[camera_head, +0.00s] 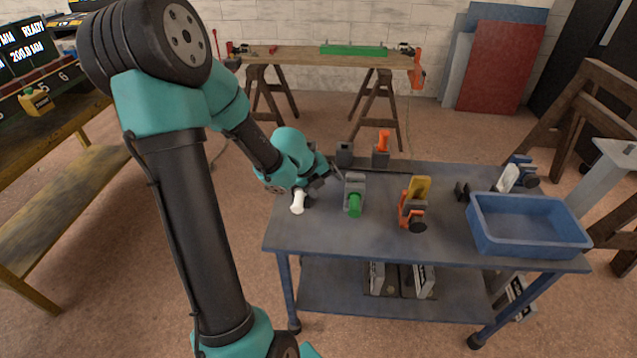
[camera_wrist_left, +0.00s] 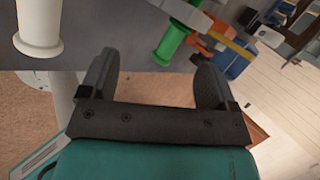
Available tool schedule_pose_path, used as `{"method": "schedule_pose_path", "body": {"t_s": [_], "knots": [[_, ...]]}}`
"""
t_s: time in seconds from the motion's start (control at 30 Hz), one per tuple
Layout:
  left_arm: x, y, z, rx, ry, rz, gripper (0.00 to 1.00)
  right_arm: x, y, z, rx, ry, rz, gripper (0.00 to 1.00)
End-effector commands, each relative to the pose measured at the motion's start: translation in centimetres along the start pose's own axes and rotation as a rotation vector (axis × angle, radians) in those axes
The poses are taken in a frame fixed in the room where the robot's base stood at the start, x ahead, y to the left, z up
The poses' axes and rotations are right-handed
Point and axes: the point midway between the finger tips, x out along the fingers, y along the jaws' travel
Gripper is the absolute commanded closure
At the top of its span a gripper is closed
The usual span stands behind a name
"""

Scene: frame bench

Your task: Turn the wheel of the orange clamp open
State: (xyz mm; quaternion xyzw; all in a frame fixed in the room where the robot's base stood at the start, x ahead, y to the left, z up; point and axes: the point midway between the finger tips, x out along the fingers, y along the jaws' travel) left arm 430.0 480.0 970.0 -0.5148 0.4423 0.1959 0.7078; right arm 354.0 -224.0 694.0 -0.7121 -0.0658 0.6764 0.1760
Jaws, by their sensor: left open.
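The orange clamp (camera_head: 405,212) stands on the blue table, right of centre in the head view, with a yellow piece (camera_head: 420,187) rising from it. A dark round wheel (camera_head: 418,226) is on its front side. In the wrist view an orange part (camera_wrist_left: 222,28) shows at the upper right, behind a green handle. My left gripper (camera_head: 320,183) is over the left part of the table, left of the orange clamp and apart from it. In the wrist view the left gripper (camera_wrist_left: 154,70) has its fingers spread with nothing between them. My right gripper is not seen.
A grey clamp (camera_head: 354,183) with a green handle (camera_head: 355,205) stands between my left gripper and the orange clamp. A white handle (camera_head: 298,202) is below my gripper. A blue bin (camera_head: 530,246) fills the table's right. Grey blocks, one with an orange handle (camera_head: 384,139), stand behind.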

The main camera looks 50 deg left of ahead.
Motion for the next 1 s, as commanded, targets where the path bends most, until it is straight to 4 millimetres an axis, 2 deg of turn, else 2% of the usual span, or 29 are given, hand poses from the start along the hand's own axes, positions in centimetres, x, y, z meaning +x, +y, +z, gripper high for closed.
{"method": "schedule_pose_path", "body": {"t_s": [0.37,0.47,0.57,0.7,0.8,0.9,1.0], "knots": [[0.3,-0.5,-0.2,0.010,0.010,-0.006,0.18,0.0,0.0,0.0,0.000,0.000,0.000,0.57],[1.3,-2.3,-1.1,0.044,0.046,-0.029,0.18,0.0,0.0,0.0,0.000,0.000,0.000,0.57],[2.7,-5.3,-2.8,0.104,0.109,-0.067,0.18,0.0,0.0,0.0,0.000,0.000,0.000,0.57],[4.8,-9.8,-6.2,0.198,0.217,-0.117,0.18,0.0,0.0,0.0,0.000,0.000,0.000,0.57],[5.7,-11.9,-8.2,0.247,0.277,-0.139,0.18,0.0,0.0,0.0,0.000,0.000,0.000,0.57],[6.1,-12.8,-9.2,0.270,0.305,-0.147,0.18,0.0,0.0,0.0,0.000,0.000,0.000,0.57],[6.1,-12.9,-9.4,0.272,0.310,-0.149,0.18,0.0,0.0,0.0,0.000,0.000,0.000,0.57]]}}
